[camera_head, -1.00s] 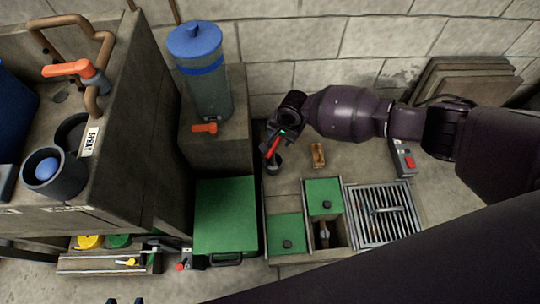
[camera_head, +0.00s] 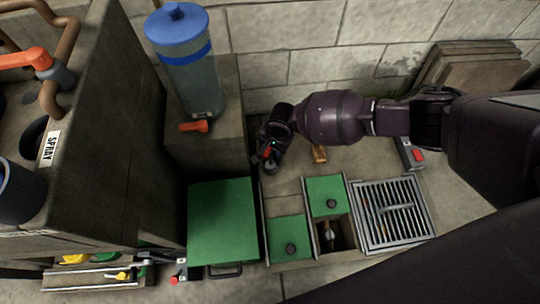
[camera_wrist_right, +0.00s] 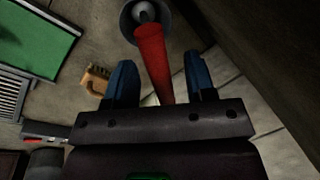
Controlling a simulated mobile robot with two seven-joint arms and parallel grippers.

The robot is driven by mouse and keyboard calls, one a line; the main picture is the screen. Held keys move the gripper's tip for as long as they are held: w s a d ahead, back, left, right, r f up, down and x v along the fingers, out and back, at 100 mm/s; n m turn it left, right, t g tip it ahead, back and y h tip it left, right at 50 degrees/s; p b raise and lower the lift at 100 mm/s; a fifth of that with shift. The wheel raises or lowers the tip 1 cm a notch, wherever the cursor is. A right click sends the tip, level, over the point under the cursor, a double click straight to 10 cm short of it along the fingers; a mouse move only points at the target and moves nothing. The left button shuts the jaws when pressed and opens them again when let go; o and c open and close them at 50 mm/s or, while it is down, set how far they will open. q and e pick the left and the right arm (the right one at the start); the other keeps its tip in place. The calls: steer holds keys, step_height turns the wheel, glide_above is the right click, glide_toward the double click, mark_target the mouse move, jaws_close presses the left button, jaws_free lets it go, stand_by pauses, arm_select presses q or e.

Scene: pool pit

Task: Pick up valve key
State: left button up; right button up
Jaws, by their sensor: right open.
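A red tapered handle, which appears to be the valve key (camera_wrist_right: 153,62), stands at a round dark cup-like piece (camera_wrist_right: 138,14) on the floor. In the head view only a little of the red handle (camera_head: 267,153) shows beside my right gripper (camera_head: 269,160). In the wrist view my right gripper (camera_wrist_right: 160,66) is open, with one blue finger on each side of the handle. I cannot tell whether either finger touches it. My left gripper is not in view.
Green lids (camera_head: 222,222) and a metal grate (camera_head: 413,222) with a T-shaped bar on it lie in front. A blue-lidded canister (camera_head: 190,75) stands left, the block wall behind.

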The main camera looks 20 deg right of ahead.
steer(key=shift+c, duration=0.2)
jaws_close()
steer(key=shift+r, duration=0.15)
